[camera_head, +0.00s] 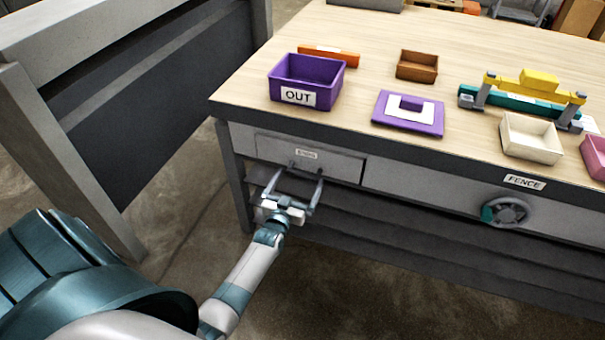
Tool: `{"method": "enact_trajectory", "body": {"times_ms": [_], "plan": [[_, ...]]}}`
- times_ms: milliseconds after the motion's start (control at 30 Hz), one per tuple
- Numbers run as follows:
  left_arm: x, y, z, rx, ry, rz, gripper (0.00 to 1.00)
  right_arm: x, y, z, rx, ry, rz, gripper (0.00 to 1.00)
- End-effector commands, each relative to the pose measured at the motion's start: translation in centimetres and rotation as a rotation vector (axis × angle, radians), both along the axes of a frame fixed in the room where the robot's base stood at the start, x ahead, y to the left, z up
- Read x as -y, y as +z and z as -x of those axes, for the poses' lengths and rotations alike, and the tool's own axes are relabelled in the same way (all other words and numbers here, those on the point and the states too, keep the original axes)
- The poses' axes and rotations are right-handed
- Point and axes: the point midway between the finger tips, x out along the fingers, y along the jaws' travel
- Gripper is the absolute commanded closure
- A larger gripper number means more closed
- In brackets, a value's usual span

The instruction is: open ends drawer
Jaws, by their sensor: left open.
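The ends drawer (330,164) is a grey drawer front under the left end of the workbench. It carries a small white label, and it looks shut, flush with the bench front. A dark handle (306,168) sits below the label. My left gripper (296,177) is open, with its two fingers pointing up at the drawer front, one on each side of the handle. I cannot tell whether the fingers touch the handle. My right gripper is not in view.
The wooden workbench (390,55) holds a purple OUT bin (276,91), a purple plate, a brown tray and a yellow-and-teal fixture (525,97). A handwheel (507,212) sits on the bench front, right. A grey panelled stand (150,85) rises at left. Open floor lies between.

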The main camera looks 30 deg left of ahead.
Motion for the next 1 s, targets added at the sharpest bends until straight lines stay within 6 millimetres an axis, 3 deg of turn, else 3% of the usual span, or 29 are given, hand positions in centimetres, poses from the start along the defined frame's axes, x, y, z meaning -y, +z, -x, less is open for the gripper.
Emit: {"method": "enact_trajectory", "body": {"times_ms": [100,300,667,733,900,1000], "plan": [[-0.5,0.0,-1.8,0.001,0.000,-0.001,0.00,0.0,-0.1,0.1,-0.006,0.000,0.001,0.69],[-0.9,0.0,-3.4,0.000,0.001,-0.001,0.00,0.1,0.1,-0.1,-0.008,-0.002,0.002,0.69],[-0.9,0.0,-3.7,0.000,0.001,0.000,0.00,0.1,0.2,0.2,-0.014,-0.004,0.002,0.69],[-0.9,0.0,-3.7,0.000,0.001,0.000,0.10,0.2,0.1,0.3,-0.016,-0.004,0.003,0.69],[-0.9,0.0,-3.7,0.000,0.001,0.000,0.50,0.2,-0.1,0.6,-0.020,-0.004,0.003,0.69],[-0.9,0.0,-3.6,0.000,0.001,0.000,0.51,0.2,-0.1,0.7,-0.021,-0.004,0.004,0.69]]}}
